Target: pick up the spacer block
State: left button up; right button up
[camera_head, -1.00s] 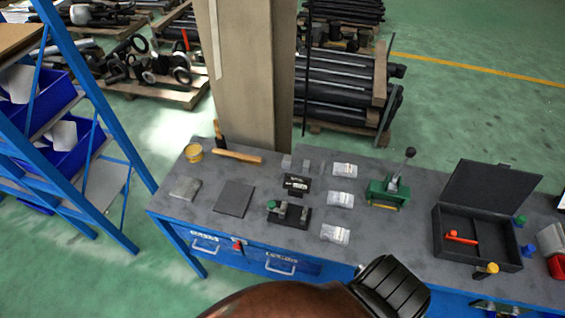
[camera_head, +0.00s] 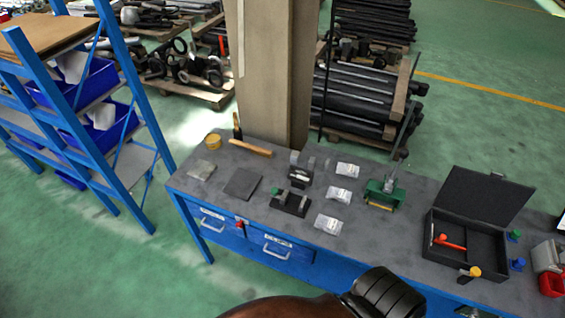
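Two small grey blocks (camera_head: 308,164) stand side by side near the back of the workbench, behind a small black holder (camera_head: 299,177). A flat grey metal block (camera_head: 201,170) lies at the bench's left end. I cannot tell which of these is the spacer block. A black fixture (camera_head: 290,203) with upright grey pieces and a green knob stands near the front edge. Neither of my grippers is in view.
The grey workbench (camera_head: 225,216) also holds a dark plate (camera_head: 243,184), several clear packets (camera_head: 340,195), a green clamp (camera_head: 382,193) and an open black case (camera_head: 490,197). A pillar (camera_head: 270,80) rises behind it. Blue shelving (camera_head: 130,90) stands left.

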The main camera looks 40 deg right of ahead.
aim_at(295, 155)
jog(key=u, duration=0.2)
jog(key=i, duration=1.35)
jog(key=z, duration=2.7)
